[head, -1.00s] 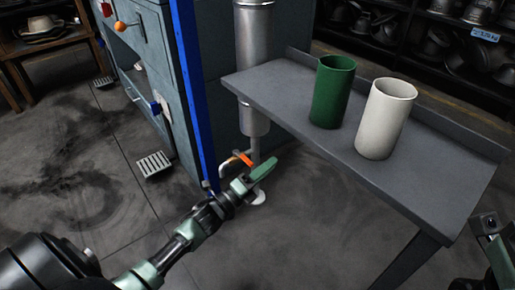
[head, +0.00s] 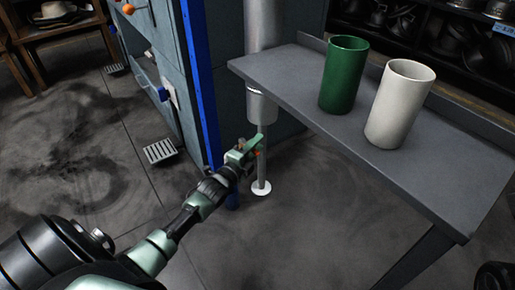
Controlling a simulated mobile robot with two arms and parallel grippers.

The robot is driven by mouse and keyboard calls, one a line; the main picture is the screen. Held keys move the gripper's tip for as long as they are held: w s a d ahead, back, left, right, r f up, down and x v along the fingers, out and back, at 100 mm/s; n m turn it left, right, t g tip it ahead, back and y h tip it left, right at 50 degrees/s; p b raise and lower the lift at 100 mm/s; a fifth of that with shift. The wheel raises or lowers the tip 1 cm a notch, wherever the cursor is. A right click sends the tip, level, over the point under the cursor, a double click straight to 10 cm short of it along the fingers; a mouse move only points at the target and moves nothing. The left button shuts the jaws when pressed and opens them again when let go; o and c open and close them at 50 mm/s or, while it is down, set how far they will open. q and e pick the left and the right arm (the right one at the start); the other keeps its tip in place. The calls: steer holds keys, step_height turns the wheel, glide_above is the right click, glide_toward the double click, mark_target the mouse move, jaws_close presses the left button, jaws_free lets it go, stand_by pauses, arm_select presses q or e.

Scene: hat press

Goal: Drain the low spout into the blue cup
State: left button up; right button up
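No blue cup shows in the head view; the cups in sight are green (head: 343,75) and white (head: 399,104), both upright on a grey metal table. A steel cylinder (head: 262,108) hangs at the blue post, with a thin pipe (head: 261,172) running down to a white disc on the floor. Small orange parts (head: 257,153) show at the pipe, by my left gripper (head: 251,148). Its green fingers are at the pipe and partly cover the orange parts. I cannot tell whether they grip anything. A spout opening is not clearly visible. My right gripper is not in view.
The grey table (head: 440,170) stands to the right of the pipe. A blue post (head: 200,90) and a grey-blue cabinet stand behind my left arm. A floor grate (head: 160,151) lies left of the post. The floor in front is clear.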

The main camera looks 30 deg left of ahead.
arm_select(q)
steer(key=shift+w, duration=0.35)
jaws_close()
stand_by(1.2)
